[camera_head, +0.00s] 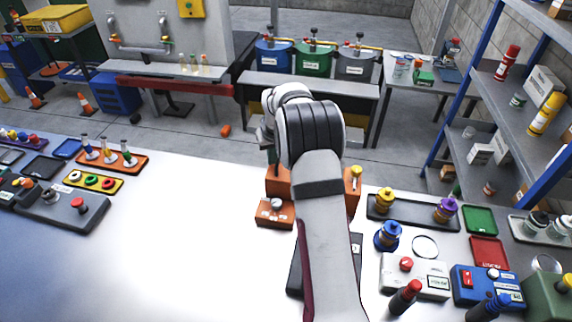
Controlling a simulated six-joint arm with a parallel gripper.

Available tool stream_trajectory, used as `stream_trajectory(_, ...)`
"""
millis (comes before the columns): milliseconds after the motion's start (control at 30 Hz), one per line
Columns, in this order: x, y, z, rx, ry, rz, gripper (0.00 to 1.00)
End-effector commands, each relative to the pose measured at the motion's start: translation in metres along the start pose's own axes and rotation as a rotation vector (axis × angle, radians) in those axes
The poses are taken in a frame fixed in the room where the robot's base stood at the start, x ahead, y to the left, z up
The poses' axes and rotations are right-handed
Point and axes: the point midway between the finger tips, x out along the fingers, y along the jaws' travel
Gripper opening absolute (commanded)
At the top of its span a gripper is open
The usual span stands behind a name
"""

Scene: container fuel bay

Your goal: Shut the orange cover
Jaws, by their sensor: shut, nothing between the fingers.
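An orange block-like unit stands on the white table behind my arm. Its left part (278,181) and its right part (351,190) show on either side of my arm, and its middle is hidden. I cannot tell which part is the cover or how far open it is. A low orange box (273,214) with a pale round knob sits in front of its left part. My arm reaches up from the bottom edge and bends over beyond the orange unit's near side. My gripper is hidden behind my arm, so its contact with the orange unit cannot be seen.
A dark flat panel (296,270) lies partly under my arm. At right are a dark tray (409,213) with yellow and purple-topped fittings, a blue fitting (388,236) and a grey button box (414,276). The left-centre of the white table (180,225) is clear.

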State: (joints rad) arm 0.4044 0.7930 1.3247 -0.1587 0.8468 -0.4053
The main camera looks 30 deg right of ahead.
Motion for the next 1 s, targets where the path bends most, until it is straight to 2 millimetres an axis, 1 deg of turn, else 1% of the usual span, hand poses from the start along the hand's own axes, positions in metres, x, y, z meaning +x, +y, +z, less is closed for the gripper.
stream_trajectory(1000,-0.008,0.045,0.025,0.002,0.000,0.000,0.00)
